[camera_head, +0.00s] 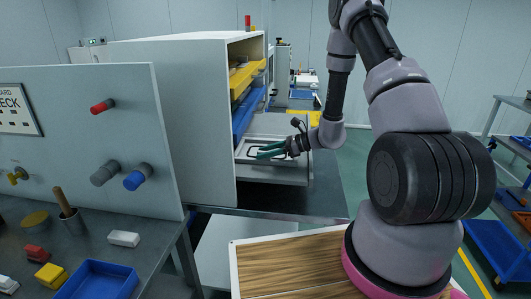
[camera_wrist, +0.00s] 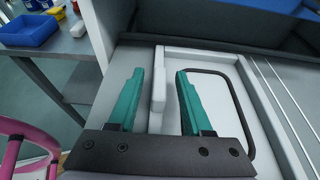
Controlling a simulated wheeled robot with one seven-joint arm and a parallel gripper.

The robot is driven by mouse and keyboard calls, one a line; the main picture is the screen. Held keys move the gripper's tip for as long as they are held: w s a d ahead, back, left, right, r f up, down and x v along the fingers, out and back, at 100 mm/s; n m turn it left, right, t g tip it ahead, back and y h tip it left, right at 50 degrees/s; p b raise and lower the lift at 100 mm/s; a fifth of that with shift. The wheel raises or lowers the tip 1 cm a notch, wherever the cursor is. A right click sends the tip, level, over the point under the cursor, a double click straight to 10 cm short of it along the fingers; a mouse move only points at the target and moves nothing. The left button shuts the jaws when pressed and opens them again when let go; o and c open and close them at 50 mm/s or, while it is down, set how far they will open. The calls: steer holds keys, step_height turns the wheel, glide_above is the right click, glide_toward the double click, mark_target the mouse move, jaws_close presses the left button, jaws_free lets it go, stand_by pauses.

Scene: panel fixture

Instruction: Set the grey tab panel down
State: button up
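The grey tab panel (camera_wrist: 215,62) is a pale plate with a raised rim, a black rounded loop and a short upright tab (camera_wrist: 158,92). It appears to lie flat on the pulled-out grey shelf (camera_head: 285,177) of the cabinet. My gripper (camera_wrist: 159,72) has green fingers, one on each side of the tab, with a visible gap on both sides. It is open and holds nothing. In the head view my gripper (camera_head: 264,152) reaches in low over the shelf from the right and covers part of the panel.
The white cabinet (camera_head: 180,110) stands left of the shelf, with yellow (camera_head: 245,76) and blue (camera_head: 246,112) bins above it. A knobbed board (camera_head: 75,145) and a bench with a blue tray (camera_head: 98,281) are at left. Floor right of the shelf is clear.

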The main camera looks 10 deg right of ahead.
steer(key=shift+r, duration=0.15)
steer(key=v, duration=1.2)
steer(key=s+r+n+t+h, duration=0.1)
steer(key=s+r+n+h, duration=0.2)
steer(key=r, duration=0.7)
steer(key=s+r+n+t+h, duration=0.1)
steer(key=s+r+n+h, duration=0.3)
steer(key=s+r+n, duration=0.4)
steer(key=s+r+n+h, duration=0.4)
steer(key=s+r+n, duration=0.2)
steer(key=s+r, duration=0.5)
step_height(320, 180, up, 2)
steer(key=shift+s+a+r+t, duration=0.2)
steer(key=shift+s+a+t, duration=0.1)
steer(key=shift+t, duration=0.1)
steer(key=shift+d, duration=0.1)
